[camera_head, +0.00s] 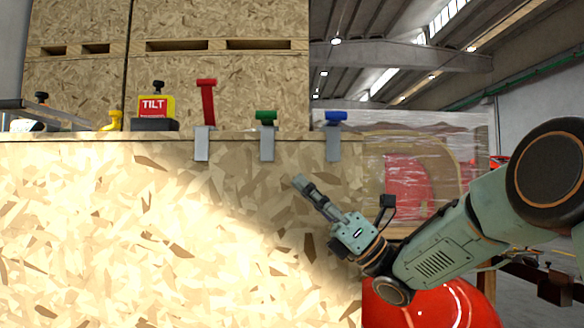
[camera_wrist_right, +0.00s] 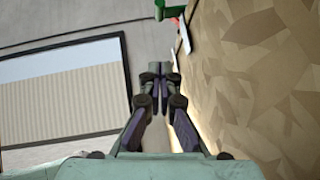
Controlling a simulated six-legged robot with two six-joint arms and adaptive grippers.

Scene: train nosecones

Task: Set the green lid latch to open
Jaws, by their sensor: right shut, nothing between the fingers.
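The green lid latch (camera_head: 266,117) sits on the top edge of the wooden crate, on a grey bracket (camera_head: 267,145) that hangs over the front face. Its green handle is low, unlike the tall red one beside it. My right gripper (camera_head: 298,182) is shut and empty. It is in front of the crate face, below and a little right of the green latch, apart from it. In the right wrist view the closed fingers (camera_wrist_right: 154,76) point up the picture, and a green piece (camera_wrist_right: 174,12) shows beyond them near the crate edge. My left gripper is not in view.
A red latch (camera_head: 207,100) stands upright left of the green one. A blue latch (camera_head: 336,117) sits low to its right. A yellow and red TILT box (camera_head: 154,108) is further left. The pale crate face (camera_head: 120,230) fills the lower left. A red rounded object (camera_head: 430,305) is below my right arm.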

